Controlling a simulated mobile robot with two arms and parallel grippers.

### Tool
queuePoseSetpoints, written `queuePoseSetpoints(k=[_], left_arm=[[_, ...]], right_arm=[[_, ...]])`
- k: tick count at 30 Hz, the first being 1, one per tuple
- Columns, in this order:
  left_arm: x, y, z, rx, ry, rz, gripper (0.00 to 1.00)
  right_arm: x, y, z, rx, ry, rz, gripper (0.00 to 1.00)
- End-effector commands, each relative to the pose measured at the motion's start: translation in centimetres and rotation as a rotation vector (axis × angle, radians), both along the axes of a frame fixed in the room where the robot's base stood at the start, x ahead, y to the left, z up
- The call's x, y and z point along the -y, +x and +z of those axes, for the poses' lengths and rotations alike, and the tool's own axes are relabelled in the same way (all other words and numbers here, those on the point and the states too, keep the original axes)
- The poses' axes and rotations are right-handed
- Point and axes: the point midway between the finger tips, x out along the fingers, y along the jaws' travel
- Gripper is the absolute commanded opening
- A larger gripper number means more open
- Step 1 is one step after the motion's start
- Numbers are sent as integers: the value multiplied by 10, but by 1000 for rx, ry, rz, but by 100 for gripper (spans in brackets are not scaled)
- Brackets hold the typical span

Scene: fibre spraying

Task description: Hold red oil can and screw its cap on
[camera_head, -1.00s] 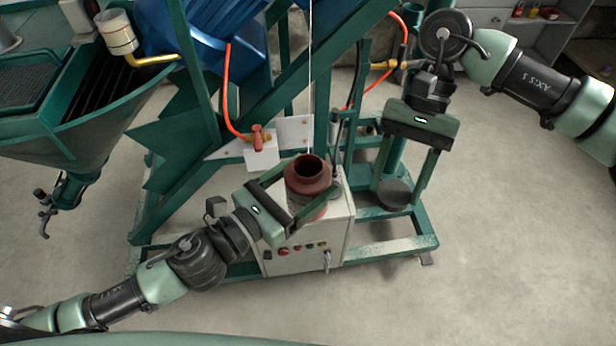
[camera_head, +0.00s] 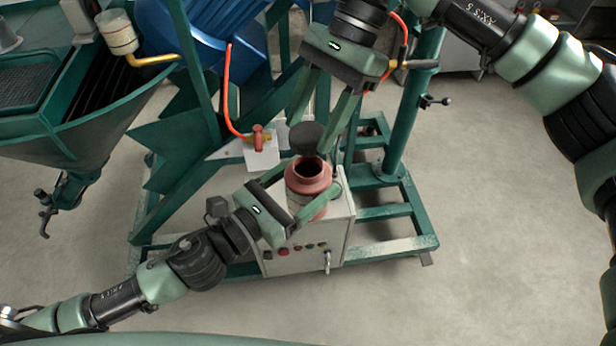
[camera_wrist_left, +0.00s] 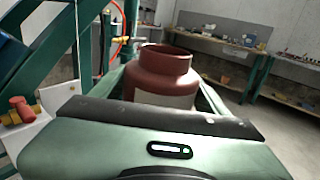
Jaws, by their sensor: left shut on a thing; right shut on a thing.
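The red oil can (camera_head: 309,181) stands upright on the white control box, its round mouth open and facing up. It also shows in the left wrist view (camera_wrist_left: 160,75), with a pale label on its front. My left gripper (camera_head: 306,207) is shut on the can, one finger on each side of its body. My right gripper (camera_head: 318,138) is shut on the dark round cap (camera_head: 306,138). It holds the cap in the air just above and behind the can's mouth, apart from it. The cap is not in the left wrist view.
The white control box (camera_head: 306,258) with buttons sits on a green machine frame (camera_head: 404,245). Green beams, an orange hose (camera_head: 229,95) and a red-handled valve (camera_head: 258,137) stand close behind. A hopper (camera_head: 75,135) is at left. The floor at right is clear.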

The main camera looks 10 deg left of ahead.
Motion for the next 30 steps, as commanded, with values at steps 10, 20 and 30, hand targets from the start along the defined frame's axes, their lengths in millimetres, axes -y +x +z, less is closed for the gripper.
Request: queuePoseSetpoints(k=[10,20,30], left_arm=[[0,0,1,2,-1,0,2],[0,0,1,2,-1,0,2],[0,0,1,2,-1,-1,2]], right_arm=[[0,0,-22,-1,-1,1,16],[1,0,-41,0,0,0,16],[0,-1,-38,-17,12,1,16]])
